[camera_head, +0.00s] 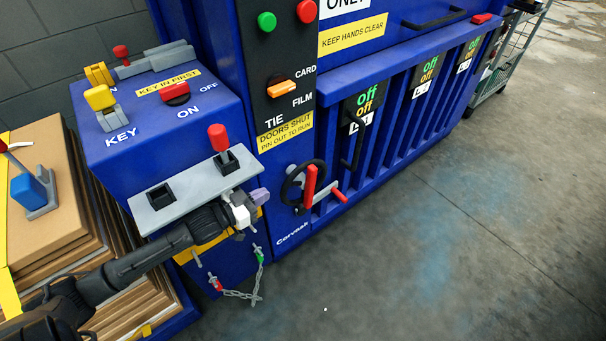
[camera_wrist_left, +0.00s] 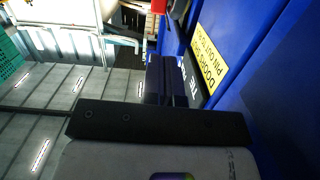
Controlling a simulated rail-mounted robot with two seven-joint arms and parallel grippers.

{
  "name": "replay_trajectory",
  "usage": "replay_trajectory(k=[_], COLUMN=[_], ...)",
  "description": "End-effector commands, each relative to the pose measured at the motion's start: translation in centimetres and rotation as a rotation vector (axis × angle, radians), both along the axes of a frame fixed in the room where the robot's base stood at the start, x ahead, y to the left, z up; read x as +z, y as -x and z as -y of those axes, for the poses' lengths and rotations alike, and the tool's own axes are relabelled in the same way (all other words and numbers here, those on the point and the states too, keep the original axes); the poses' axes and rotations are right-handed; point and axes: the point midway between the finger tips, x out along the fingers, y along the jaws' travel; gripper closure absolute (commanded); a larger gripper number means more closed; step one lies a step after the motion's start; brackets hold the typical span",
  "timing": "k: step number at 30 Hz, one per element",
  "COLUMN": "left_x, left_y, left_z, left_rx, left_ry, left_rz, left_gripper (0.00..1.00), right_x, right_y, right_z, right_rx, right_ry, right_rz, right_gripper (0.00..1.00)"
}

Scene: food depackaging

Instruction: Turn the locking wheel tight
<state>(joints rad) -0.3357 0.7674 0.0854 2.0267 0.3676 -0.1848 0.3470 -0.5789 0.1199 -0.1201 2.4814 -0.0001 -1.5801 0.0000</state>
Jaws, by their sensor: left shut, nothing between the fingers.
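The locking wheel (camera_head: 286,188) is a black handwheel low on the blue machine's front, with a red bar (camera_head: 310,186) across it and a red-ended crank handle beside it. My left gripper (camera_head: 258,202) is to the left of the wheel in the head view, in front of the grey ledge, apart from the wheel. It is shut and empty. In the left wrist view its dark fingers (camera_wrist_left: 170,80) are together, near the machine's blue front. The wheel is not recognizable in the wrist view. My right gripper is not in view.
A blue key box (camera_head: 150,130) with yellow and red switches stands left of the wheel. A red-topped lever (camera_head: 218,138) rises from the grey ledge. A chain (camera_head: 240,294) hangs below. Stacked cardboard (camera_head: 50,200) fills the left. Floor (camera_head: 430,240) at the right is clear.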

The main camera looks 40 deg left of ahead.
Motion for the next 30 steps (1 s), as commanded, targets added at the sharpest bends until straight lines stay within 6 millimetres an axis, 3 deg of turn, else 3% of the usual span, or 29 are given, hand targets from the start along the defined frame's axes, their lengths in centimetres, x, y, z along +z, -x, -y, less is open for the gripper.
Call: replay_trajectory(k=[8, 30], left_x=[0.1, -0.9], left_y=[-1.6, -11.9], left_z=[0.5, 2.5], left_rx=[-0.006, -0.006], left_ry=[0.046, 0.042], left_rz=[0.021, 0.017], left_gripper=[1.0, 1.0], right_x=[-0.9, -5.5], right_y=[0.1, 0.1], right_z=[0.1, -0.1], right_rx=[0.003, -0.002], right_ry=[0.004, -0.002], right_rz=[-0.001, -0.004], right_gripper=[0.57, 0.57])
